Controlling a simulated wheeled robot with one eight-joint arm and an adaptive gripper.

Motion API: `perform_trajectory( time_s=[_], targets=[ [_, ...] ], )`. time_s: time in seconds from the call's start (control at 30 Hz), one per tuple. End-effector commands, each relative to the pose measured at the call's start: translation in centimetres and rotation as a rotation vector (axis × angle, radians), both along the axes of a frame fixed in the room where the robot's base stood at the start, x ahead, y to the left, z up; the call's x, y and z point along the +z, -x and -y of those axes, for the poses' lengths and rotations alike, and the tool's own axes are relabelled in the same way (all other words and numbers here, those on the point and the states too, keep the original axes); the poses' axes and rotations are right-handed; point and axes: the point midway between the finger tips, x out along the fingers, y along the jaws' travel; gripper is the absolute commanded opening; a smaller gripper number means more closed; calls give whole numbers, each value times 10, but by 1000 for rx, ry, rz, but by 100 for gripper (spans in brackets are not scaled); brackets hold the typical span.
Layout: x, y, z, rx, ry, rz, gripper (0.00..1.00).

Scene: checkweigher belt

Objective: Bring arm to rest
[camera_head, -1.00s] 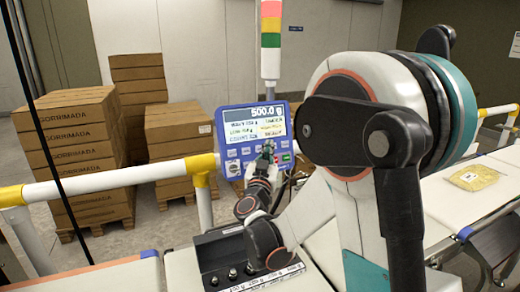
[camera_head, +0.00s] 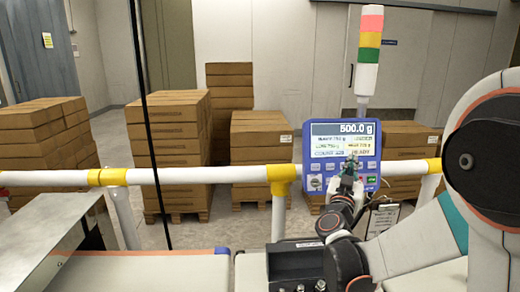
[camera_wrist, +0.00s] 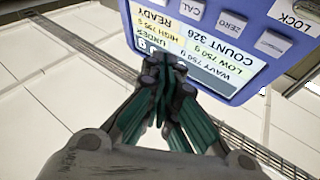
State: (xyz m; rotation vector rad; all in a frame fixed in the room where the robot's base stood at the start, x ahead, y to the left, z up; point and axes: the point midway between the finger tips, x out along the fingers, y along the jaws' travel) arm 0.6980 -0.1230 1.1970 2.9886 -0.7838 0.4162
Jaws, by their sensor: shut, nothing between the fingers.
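My gripper (camera_head: 351,166) is in front of the lower part of the blue checkweigher control panel (camera_head: 312,149). In the wrist view, my gripper (camera_wrist: 160,90) has its teal-sided fingers together, with nothing between them. Its tips overlap the screen edge of the panel (camera_wrist: 228,88), which appears upside down there. I cannot tell whether the tips touch the panel. The panel's screen reads 500.0 g in the head view. My arm reaches in from the right and hides part of the panel's lower side and the area below it.
A white rail with yellow joints (camera_head: 200,174) runs across behind the belt (camera_head: 150,272). A signal tower (camera_head: 369,50) rises by the panel. A black weight holder (camera_head: 295,262) sits below my gripper. Stacked cartons (camera_head: 170,150) stand beyond the rail. A clipboard (camera_head: 383,219) hangs near my arm.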

Motion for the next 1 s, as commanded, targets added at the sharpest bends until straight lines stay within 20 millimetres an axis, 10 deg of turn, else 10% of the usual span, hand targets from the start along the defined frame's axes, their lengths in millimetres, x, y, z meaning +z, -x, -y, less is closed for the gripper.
perform_trajectory(
  time_s=[0.47,1.0],
  targets=[
    [35,37,-100,430,2,-201,0],
    [-30,160,-156,653,-103,-682,0]
  ],
)
